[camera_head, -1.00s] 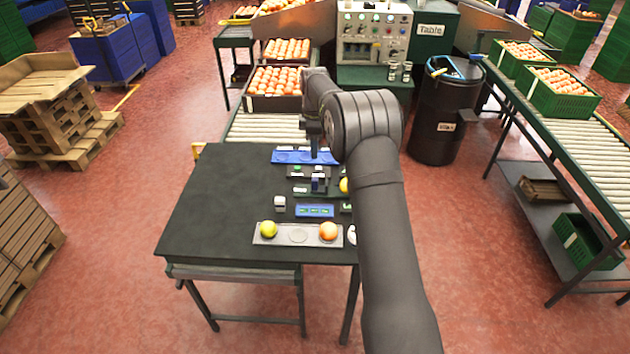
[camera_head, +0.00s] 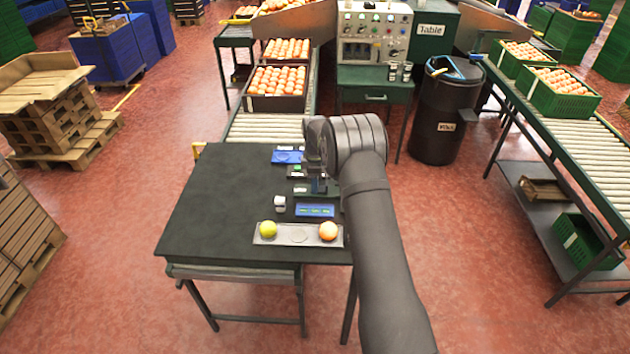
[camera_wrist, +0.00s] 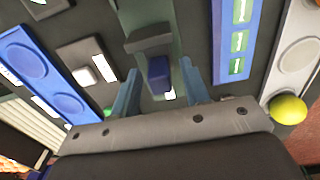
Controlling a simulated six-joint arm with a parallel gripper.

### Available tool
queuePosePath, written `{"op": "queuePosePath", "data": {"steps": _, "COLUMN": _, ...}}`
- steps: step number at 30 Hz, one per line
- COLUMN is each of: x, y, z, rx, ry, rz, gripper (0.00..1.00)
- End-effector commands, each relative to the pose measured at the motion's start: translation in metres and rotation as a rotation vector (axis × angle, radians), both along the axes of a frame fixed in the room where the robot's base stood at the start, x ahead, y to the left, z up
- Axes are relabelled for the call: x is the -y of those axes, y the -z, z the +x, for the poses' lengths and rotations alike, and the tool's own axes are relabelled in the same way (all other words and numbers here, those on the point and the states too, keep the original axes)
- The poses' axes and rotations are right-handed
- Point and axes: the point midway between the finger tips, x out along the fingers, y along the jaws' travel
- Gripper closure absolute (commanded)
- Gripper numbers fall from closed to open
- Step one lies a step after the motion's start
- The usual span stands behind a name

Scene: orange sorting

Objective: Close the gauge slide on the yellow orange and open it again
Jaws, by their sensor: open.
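The gauge (camera_wrist: 130,15) is a grey-green track with a dark upright block (camera_wrist: 148,38) and a blue slide handle (camera_wrist: 158,75), seen in the wrist view. My open gripper (camera_wrist: 158,88) has one finger on either side of the blue handle, with gaps showing; I cannot tell its height over it. In the head view my gripper (camera_head: 319,186) is low over the table, and my arm hides most of the gauge. No yellow orange shows in the gauge in either view now. A yellow-green fruit (camera_head: 268,229) sits at the left of the grey tray; it also shows in the wrist view (camera_wrist: 288,108).
The grey tray (camera_head: 298,236) has an empty middle place and an orange (camera_head: 328,231) at its right. The table's left half (camera_head: 215,205) is clear.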

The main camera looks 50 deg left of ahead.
Motion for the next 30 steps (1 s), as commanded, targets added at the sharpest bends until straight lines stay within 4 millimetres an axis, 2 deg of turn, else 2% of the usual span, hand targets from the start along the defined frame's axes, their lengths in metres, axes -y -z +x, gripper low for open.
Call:
{"op": "queuePosePath", "data": {"steps": 4, "x": 0.000, "y": 0.000, "z": 0.000, "rx": 0.000, "ry": 0.000, "rz": 0.000, "gripper": 0.60}}
{"op": "queuePosePath", "data": {"steps": 10, "x": 0.000, "y": 0.000, "z": 0.000, "rx": 0.000, "ry": 0.000, "rz": 0.000, "gripper": 0.99}}
{"op": "queuePosePath", "data": {"steps": 11, "x": 0.000, "y": 0.000, "z": 0.000, "rx": 0.000, "ry": 0.000, "rz": 0.000, "gripper": 1.00}}
{"op": "queuePosePath", "data": {"steps": 26, "x": -0.011, "y": 0.000, "z": -0.011, "rx": -0.001, "ry": -0.001, "rz": 0.001, "gripper": 1.00}}
{"op": "queuePosePath", "data": {"steps": 27, "x": -0.011, "y": 0.000, "z": -0.011, "rx": -0.002, "ry": -0.001, "rz": 0.002, "gripper": 0.78}}
{"op": "queuePosePath", "data": {"steps": 30, "x": -0.010, "y": 0.000, "z": -0.011, "rx": -0.001, "ry": -0.001, "rz": 0.001, "gripper": 0.59}}
